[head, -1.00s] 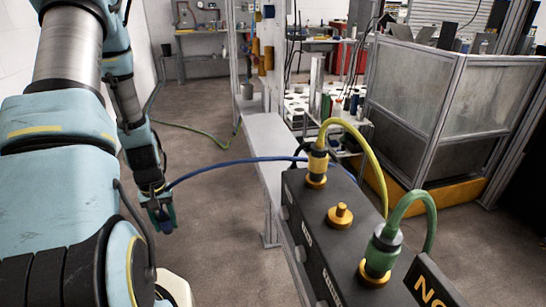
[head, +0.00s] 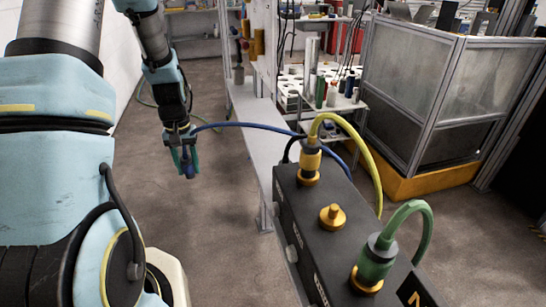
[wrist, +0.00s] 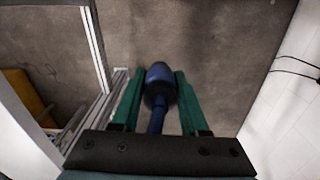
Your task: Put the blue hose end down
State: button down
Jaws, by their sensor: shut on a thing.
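My gripper (head: 187,165) hangs above the bare floor, left of the bench and the black connector box. It is shut on the blue hose end (wrist: 158,82), which sits between the green fingers in the wrist view and points away from the wrist. The blue hose (head: 240,125) arcs from my gripper to the right and passes behind the black box (head: 330,190). A bare brass fitting (head: 332,215) stands on top of the box, between the yellow hose plug (head: 310,160) and the green hose plug (head: 375,262).
A narrow grey bench (head: 250,130) runs along the box's left side. A framed enclosure (head: 430,90) with a yellow base stands at the right. A shelf (head: 335,100) with bottles is behind.

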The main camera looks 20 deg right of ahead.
jog(key=s+d+r+m+p, duration=0.1)
jog(key=s+d+r+m, duration=0.3)
jog(key=d+r, duration=0.75)
jog(key=s+d+r+m+p, duration=0.1)
jog(key=s+d+r+p, duration=0.1)
jog(key=s+d+r, duration=0.7)
jog(key=w+f, duration=0.1)
jog(key=f, duration=0.2)
jog(key=w+d+f+b, duration=0.1)
jog(key=f, duration=0.2)
jog(key=w+f+b, duration=0.1)
jog(key=f, duration=0.2)
jog(key=shift+w+d, duration=0.25)
jog(key=shift+d, duration=0.05)
jog(key=shift+f+p, duration=0.4)
jog(key=shift+f, duration=1.95)
jog(key=shift+f, duration=0.1)
jog(key=shift+c, duration=2.1)
grip_release()
